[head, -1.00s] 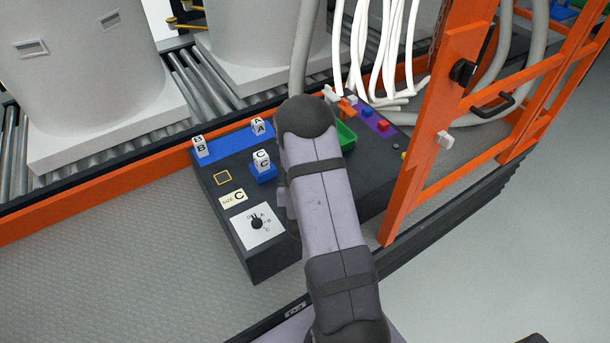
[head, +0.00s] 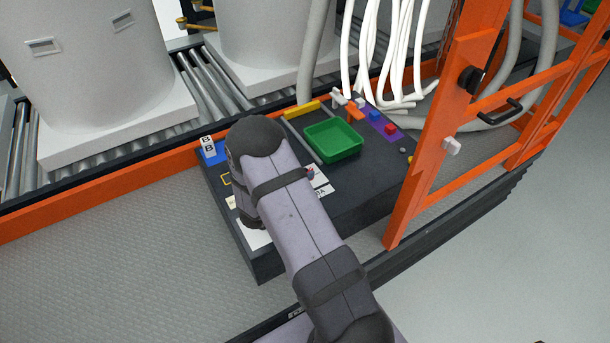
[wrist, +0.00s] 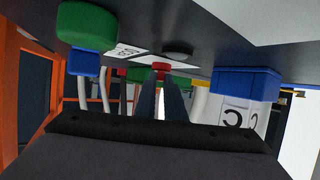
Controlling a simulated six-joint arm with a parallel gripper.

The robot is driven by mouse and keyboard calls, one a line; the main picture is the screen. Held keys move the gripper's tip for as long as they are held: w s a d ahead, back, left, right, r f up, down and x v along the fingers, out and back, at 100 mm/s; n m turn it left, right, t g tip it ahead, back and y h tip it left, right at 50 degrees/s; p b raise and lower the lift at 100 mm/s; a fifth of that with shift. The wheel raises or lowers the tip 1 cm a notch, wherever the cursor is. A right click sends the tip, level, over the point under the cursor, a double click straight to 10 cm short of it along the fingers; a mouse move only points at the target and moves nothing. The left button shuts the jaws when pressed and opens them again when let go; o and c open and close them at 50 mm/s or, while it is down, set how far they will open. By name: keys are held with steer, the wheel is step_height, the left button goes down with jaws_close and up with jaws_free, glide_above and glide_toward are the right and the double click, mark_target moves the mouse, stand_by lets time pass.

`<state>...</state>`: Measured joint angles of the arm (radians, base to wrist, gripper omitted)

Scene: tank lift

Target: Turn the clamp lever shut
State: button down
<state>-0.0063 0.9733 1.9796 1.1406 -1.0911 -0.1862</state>
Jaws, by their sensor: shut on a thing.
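A small red piece (wrist: 160,67), which I take to be the clamp lever's handle, sits at my fingertips in the wrist view, beside a white label plate (wrist: 127,52). My gripper (wrist: 160,84) has its two slim fingers close together on it. The wrist picture is upside down, with the dark panel at the top. In the head view, a small red part (head: 309,172) shows at the right edge of my arm, beside white labels (head: 320,186). My arm hides the gripper there. The lever's angle cannot be told.
The block marked C (wrist: 238,115) stands close by on a blue base (wrist: 245,82). A green tray (head: 333,141) lies on the dark console (head: 370,172). The block marked B (head: 208,145) is at the left. An orange frame (head: 440,130) rises at the right.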

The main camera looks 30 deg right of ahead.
stand_by(0.3)
steer(key=c, duration=1.8)
jaws_free()
steer(key=shift+c, duration=0.2)
steer(key=shift+v, duration=3.6)
